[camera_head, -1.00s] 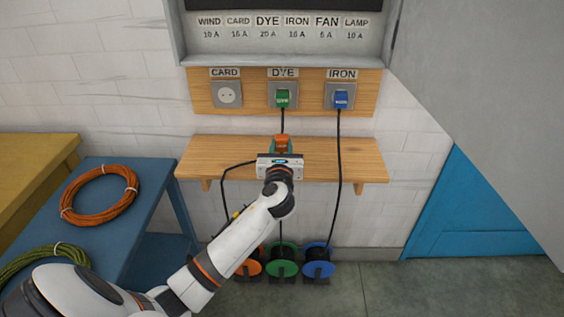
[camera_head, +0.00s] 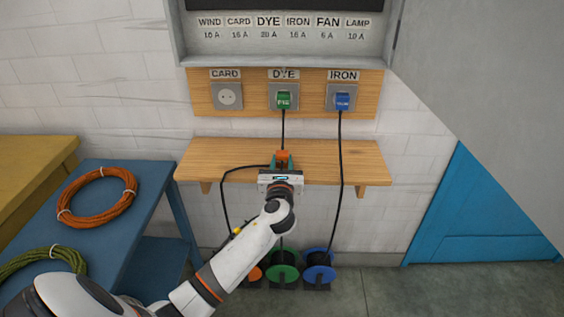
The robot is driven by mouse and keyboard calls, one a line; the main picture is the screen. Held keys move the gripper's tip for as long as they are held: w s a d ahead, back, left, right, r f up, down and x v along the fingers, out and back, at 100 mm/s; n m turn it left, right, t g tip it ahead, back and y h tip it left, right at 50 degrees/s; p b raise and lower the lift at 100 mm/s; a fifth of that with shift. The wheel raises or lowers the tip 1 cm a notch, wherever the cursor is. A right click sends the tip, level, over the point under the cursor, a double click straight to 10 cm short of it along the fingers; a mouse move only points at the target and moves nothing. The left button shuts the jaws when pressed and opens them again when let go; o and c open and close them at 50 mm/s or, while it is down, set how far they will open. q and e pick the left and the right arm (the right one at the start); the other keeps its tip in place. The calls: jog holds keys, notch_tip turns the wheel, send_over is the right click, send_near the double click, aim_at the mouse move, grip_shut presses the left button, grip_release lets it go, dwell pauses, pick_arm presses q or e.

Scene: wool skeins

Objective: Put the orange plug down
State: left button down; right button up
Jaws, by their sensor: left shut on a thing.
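The orange plug (camera_head: 282,156) is at the wooden shelf (camera_head: 220,158), near the middle of its top. My left gripper (camera_head: 282,163) is shut on it, with a teal finger showing beside the plug. I cannot tell whether the plug touches the shelf. A black cord runs from the gripper to the left and down towards the orange reel (camera_head: 253,274), which my left arm partly hides. My right gripper is not in view.
Above the shelf, the CARD socket (camera_head: 229,97) is empty. A green plug (camera_head: 284,100) sits in DYE and a blue plug (camera_head: 343,101) in IRON; their cords hang past the shelf. The shelf is clear on both sides.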

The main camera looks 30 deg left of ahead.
pick_arm(q)
jog(key=shift+f, duration=0.15)
jog(key=c, duration=1)
grip_release()
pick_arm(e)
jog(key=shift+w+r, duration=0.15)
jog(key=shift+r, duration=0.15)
